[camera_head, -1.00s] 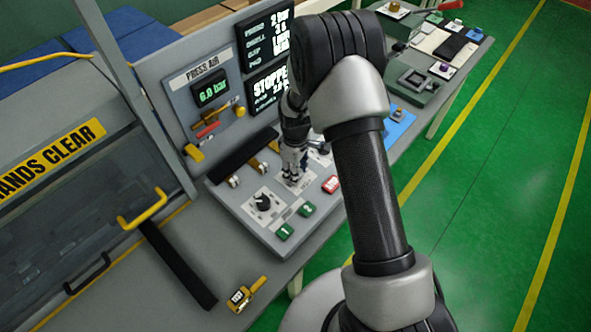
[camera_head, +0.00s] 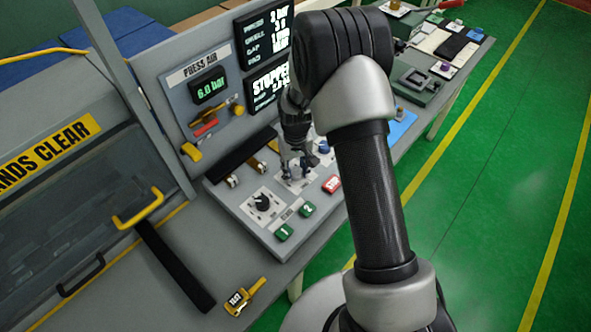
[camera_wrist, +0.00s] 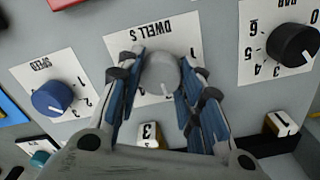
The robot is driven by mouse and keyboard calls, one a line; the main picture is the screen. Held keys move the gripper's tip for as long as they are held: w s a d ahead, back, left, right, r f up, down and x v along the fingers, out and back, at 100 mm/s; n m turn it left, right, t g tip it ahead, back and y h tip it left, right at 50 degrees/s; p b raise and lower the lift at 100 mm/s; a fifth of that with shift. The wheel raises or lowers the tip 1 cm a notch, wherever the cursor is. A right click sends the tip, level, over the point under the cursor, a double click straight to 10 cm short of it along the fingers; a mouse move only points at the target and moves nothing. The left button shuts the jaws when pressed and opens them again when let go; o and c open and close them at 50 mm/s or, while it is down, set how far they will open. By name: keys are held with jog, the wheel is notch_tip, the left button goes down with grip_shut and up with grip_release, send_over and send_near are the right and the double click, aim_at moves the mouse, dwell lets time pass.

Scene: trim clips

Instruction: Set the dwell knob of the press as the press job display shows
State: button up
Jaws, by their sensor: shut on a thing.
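The grey dwell knob (camera_wrist: 161,74) sits on a white plate marked "DWELL S" in the wrist view. My gripper (camera_wrist: 160,88) is around the knob, one blue-padded finger on each side, shut on it. A pale pointer line shows on the knob toward the bottom of the picture. The fingers hide most of the scale numbers. In the head view my gripper (camera_head: 294,172) is down at the control panel and hides the knob. The press job display (camera_head: 264,33) is lit at the back, partly behind my arm. Its dwell line is too blurred to read surely.
A blue speed knob (camera_wrist: 52,98) and a black bar knob (camera_wrist: 293,43) flank the dwell knob. Green buttons (camera_head: 284,232) and a red button (camera_head: 331,184) lie in front. A lower screen (camera_head: 268,83) reads "STOPPED". A yellow-handled tool (camera_head: 243,297) lies on the bench.

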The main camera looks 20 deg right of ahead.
aim_at(296, 171)
jog(key=shift+m, duration=0.6)
jog(key=o, duration=1.1)
jog(key=shift+c, duration=0.2)
jog(key=shift+r, duration=0.1)
notch_tip(296, 171, up, 12)
